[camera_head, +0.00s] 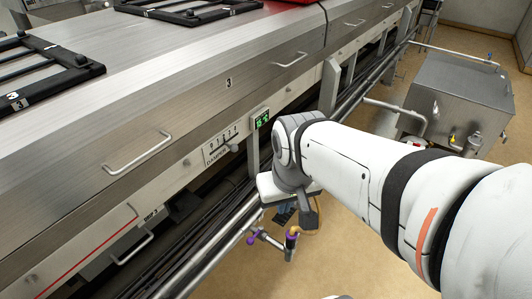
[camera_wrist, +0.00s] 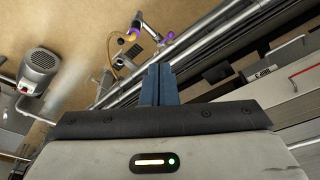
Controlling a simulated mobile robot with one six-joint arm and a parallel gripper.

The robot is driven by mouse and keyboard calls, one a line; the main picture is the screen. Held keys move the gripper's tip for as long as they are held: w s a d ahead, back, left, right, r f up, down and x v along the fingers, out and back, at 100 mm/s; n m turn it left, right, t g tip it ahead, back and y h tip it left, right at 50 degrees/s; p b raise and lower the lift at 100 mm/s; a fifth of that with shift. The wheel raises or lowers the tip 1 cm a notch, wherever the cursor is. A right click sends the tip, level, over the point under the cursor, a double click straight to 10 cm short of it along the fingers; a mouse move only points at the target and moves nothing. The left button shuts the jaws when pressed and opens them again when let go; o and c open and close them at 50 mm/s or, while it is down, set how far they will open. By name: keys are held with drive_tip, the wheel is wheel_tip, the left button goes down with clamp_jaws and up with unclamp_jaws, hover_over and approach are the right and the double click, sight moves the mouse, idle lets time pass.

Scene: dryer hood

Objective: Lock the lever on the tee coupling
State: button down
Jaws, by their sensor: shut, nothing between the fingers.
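The tee coupling (camera_head: 270,240) is a small metal pipe piece with purple ends, beside the long metal rails below the dryer hood. A yellow-orange hose end meets its right purple end. In the wrist view the coupling (camera_wrist: 148,30) shows at the top centre, beyond my fingers. The lever is too small to tell apart, so I cannot see its position. My gripper (camera_wrist: 160,68) points toward the coupling with its two blue fingers together and nothing between them. In the head view the fingers (camera_head: 284,215) are partly hidden by my wrist, just above the coupling and apart from it in the picture.
The steel dryer hood (camera_head: 180,85) with handles fills the left. Long metal rails (camera_head: 210,250) run along its lower side. A steel tank (camera_head: 462,90) stands at the back right. A grey motor (camera_wrist: 40,68) shows left in the wrist view. The tan floor (camera_head: 345,245) is mostly clear.

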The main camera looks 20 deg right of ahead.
drive_tip(key=shift+d, duration=0.1)
drive_tip(key=w+d+f+h+b, duration=0.1)
drive_tip(key=w+d+f+b, duration=0.2)
drive_tip(key=f+b, duration=0.6)
drive_tip(key=w+d+f+n+h+b, duration=0.1)
drive_tip(key=w+d+f+b, duration=0.1)
drive_tip(key=w+f+b, duration=0.5)
drive_tip(key=w+d+f+n+b, duration=0.1)
drive_tip(key=w+d+f+b, duration=0.2)
drive_tip(key=f+b, duration=0.8)
drive_tip(key=shift+w+d+f+t+h+b, duration=0.15)
drive_tip(key=shift+w+f+t+h+b, duration=0.05)
drive_tip(key=shift+w+f, duration=0.45)
drive_tip(key=shift+w+d+f+t+h+b, duration=0.15)
drive_tip(key=shift+w+f+t+h, duration=0.05)
drive_tip(key=shift+w+f, duration=0.45)
drive_tip(key=shift+w+d+f+n, duration=0.2)
drive_tip(key=shift+w+n, duration=0.1)
drive_tip(key=shift+w, duration=0.1)
drive_tip(key=b, duration=0.6)
hover_over(300, 232)
drive_tip(key=w+a, duration=0.1)
wheel_tip(300, 232, down, 11)
drive_tip(key=shift+d+f, duration=0.2)
drive_tip(key=shift+d, duration=0.05)
